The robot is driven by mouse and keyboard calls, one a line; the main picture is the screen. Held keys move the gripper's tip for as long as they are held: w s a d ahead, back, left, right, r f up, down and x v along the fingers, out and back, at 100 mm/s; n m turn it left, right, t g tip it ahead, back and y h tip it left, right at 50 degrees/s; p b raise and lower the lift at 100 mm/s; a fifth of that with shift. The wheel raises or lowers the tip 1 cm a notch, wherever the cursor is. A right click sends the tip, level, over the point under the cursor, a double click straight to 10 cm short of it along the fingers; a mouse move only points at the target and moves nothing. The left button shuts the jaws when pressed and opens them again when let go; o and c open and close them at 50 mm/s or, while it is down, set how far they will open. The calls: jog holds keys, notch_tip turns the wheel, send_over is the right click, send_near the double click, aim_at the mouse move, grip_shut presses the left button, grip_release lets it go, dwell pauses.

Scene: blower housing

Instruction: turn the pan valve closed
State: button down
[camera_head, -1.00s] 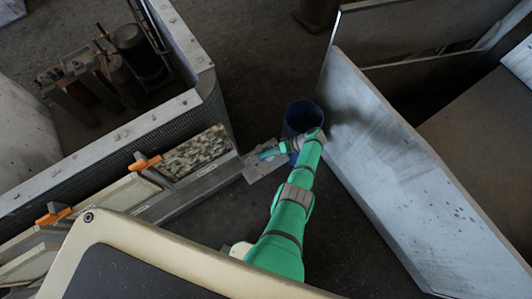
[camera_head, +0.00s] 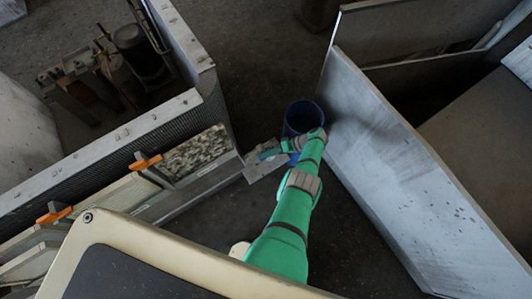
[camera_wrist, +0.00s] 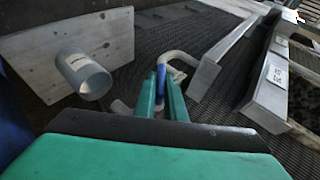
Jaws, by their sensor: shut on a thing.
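The pan valve shows in the wrist view as a narrow blue handle (camera_wrist: 161,77) beside a curved pale pipe (camera_wrist: 183,58). My gripper (camera_wrist: 162,88) has its two green fingers close together on either side of the blue handle and is shut on it. The fingers hide the handle's lower part, and I cannot tell the valve's exact angle. In the head view my gripper (camera_head: 268,154) is at the grey metal plate (camera_head: 256,170) by the housing's corner. The valve itself is too small and covered to make out there.
In the wrist view a wide pipe stub (camera_wrist: 84,75) sticks out from a flat panel (camera_wrist: 40,50) at left. In the head view a blue bin (camera_head: 303,116) stands just behind my wrist. A large metal sheet (camera_head: 400,170) rises close at right. Orange clamps (camera_head: 145,161) line the housing.

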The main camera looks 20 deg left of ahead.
jog(key=c, duration=1.9)
grip_release()
jog(key=shift+s+f, duration=0.1)
jog(key=shift+s, duration=0.15)
jog(key=shift+c, duration=0.2)
jog(key=shift+o, duration=0.6)
jog(key=shift+w, duration=0.15)
jog(key=v, duration=1)
jog(key=shift+d+r, duration=0.25)
jog(key=shift+w, duration=0.1)
